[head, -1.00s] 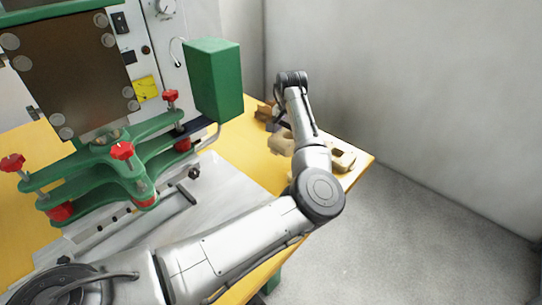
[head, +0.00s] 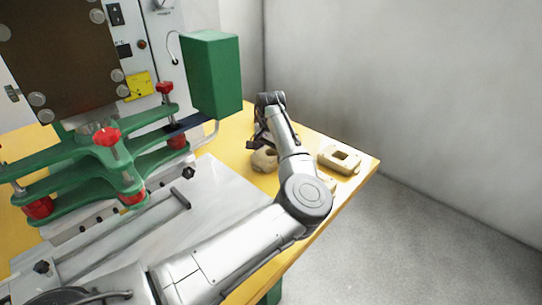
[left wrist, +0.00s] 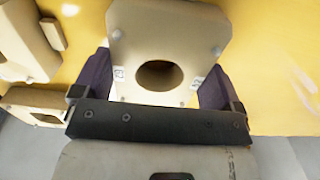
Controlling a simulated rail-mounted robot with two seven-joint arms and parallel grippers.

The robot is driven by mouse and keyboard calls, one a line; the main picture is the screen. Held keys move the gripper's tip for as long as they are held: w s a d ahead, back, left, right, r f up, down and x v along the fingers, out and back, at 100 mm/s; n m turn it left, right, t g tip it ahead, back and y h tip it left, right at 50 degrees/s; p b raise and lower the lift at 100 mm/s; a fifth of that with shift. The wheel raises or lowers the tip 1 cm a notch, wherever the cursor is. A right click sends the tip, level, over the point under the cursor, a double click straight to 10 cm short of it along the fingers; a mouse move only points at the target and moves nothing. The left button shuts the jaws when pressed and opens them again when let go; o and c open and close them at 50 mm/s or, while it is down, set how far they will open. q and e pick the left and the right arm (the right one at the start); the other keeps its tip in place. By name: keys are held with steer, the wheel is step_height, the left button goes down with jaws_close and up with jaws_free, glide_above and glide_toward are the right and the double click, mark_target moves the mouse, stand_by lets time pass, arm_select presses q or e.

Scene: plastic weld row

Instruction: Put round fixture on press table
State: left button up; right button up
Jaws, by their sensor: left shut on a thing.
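The round fixture is a beige block with a round hole, shown in the left wrist view (left wrist: 125,45) and in the head view (head: 264,161) at the table's right part. My left gripper (left wrist: 155,84) is shut on it, one dark finger on each side. In the head view the left gripper (head: 258,142) is partly hidden by its own wrist. I cannot tell whether the fixture is clear of the yellow table. The press table (head: 232,192) is the pale metal plate in front of the green press; its upper face is bare at the right. My right gripper is not in view.
A beige fixture with a rectangular opening (head: 340,159) lies near the yellow table's (head: 365,176) right edge. Another beige piece (head: 328,183) is mostly hidden behind my arm. The green clamp frame (head: 125,160) with red knobs and a green box (head: 212,75) stand left of my gripper.

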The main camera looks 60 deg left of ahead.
arm_select(q)
steer(key=shift+r, duration=0.15)
steer(key=shift+p, duration=0.4)
steer(key=o, duration=0.8)
steer(key=shift+f, duration=0.25)
steer(key=shift+c, duration=0.2)
steer(key=shift+r+b, duration=0.1)
steer(key=shift+b, duration=0.3)
step_height(320, 180, up, 12)
steer(key=p, duration=0.7)
steer(key=shift+r, duration=0.15)
